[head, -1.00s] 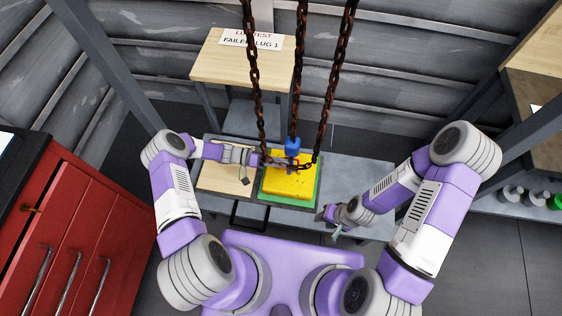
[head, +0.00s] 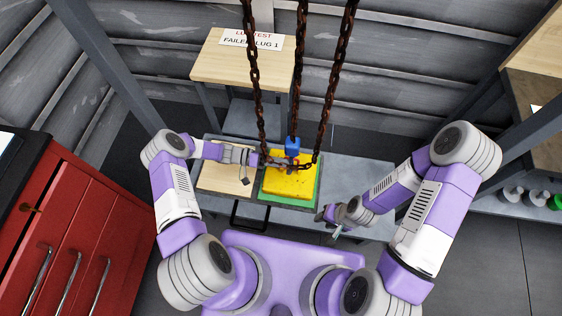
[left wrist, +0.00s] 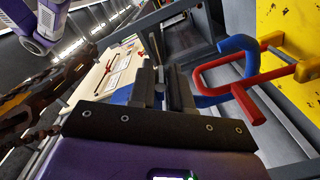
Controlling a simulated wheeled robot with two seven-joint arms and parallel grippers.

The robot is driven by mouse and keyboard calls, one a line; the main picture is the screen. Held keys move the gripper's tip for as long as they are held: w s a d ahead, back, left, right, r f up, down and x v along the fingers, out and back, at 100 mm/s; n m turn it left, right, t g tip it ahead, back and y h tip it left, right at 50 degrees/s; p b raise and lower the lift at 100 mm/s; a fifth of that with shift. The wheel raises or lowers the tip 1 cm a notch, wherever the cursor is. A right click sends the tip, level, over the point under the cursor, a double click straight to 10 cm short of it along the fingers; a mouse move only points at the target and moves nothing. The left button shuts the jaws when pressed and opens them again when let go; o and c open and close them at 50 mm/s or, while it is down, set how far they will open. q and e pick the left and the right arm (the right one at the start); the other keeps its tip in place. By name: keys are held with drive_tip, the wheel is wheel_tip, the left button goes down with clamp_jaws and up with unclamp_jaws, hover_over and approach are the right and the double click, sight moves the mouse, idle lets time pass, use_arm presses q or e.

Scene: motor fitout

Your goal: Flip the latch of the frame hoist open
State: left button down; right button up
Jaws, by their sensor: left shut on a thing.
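The frame hoist hangs on rusty chains (head: 327,105), with a blue block (head: 292,146) low on the middle chain. Below it is a yellow block (head: 287,184) on a green base (head: 262,198). In the left wrist view a blue hook (left wrist: 239,44) curves beside a red bar loop (left wrist: 212,67) near the yellow surface (left wrist: 294,22). My left gripper (head: 262,159) is beside the chains, left of the blue block. Its fingers (left wrist: 163,85) are shut on a thin grey piece; I cannot tell whether this is the latch. My right gripper (head: 321,214) is right of the green base, fingers unclear.
A grey bench (head: 352,175) carries the green base and a wooden board (head: 222,183). A wooden table with a sign (head: 250,40) stands behind. A red cabinet (head: 75,235) is at left. The bench's right part is clear.

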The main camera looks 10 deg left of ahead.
use_arm(q)
drive_tip(key=shift+r, duration=0.35)
drive_tip(key=c, duration=1.2)
unclamp_jaws()
drive_tip(key=shift+o, duration=0.2)
drive_tip(key=shift+f, duration=0.1)
drive_tip(key=shift+a, duration=0.15)
drive_tip(key=a, duration=0.7)
drive_tip(key=shift+a, duration=0.15)
